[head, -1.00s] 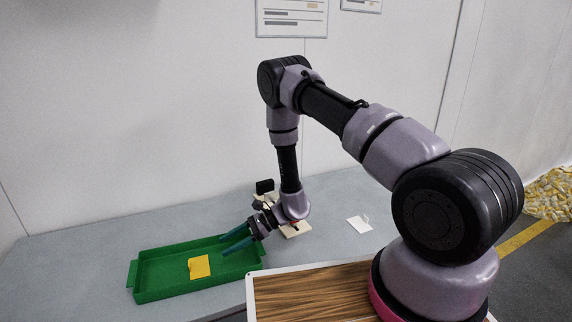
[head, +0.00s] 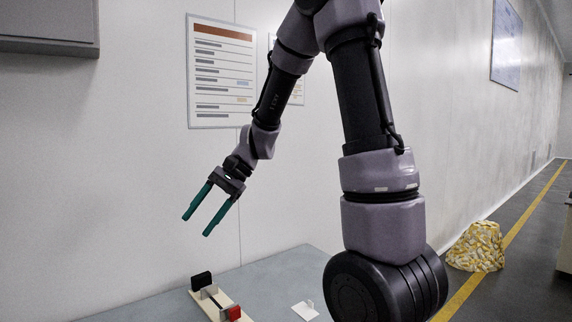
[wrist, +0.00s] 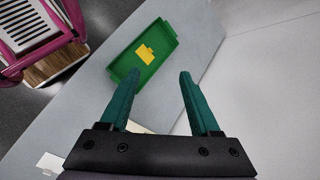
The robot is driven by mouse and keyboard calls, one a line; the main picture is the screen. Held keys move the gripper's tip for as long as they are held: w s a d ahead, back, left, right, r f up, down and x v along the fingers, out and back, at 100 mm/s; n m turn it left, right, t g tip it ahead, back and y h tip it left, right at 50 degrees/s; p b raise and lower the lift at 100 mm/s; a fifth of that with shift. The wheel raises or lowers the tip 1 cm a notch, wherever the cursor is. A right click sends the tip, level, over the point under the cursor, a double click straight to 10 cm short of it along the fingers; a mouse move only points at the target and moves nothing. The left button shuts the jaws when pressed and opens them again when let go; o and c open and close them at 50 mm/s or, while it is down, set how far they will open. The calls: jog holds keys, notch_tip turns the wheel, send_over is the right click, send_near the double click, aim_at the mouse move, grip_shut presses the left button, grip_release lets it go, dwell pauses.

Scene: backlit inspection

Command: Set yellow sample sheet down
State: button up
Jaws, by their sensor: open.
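The yellow sample sheet (wrist: 146,54) lies in the green tray (wrist: 124,62) in the wrist view, near the tray's middle. It is flat, with a small raised tab. My gripper (wrist: 152,85) is open with nothing between its teal fingers, well above the table and apart from the sheet. In the head view my gripper (head: 197,226) hangs in the air in front of the wall, fingers spread and pointing down-left. The tray and sheet are outside the head view.
A pale board with black and red blocks (head: 217,302) stands on the grey table (head: 268,274). A white card with a tab (head: 305,311) lies to its right. A yellow-patterned heap (head: 476,247) sits on the floor far right. Table around the tray is clear.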

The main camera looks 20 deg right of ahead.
jog(key=s+d+r+n+t+h, duration=0.1)
jog(key=s+d+r+t+h, duration=0.2)
jog(key=s+d+r, duration=0.3)
jog(key=s+d+r+n+t+h, duration=0.1)
jog(key=s+d+r+t+h, duration=0.2)
jog(key=d, duration=0.7)
notch_tip(320, 180, up, 4)
jog(key=s+t, duration=0.2)
jog(key=shift+s+r+n+t, duration=0.25)
jog(key=shift+s+n+t, duration=0.05)
jog(key=shift+s, duration=0.1)
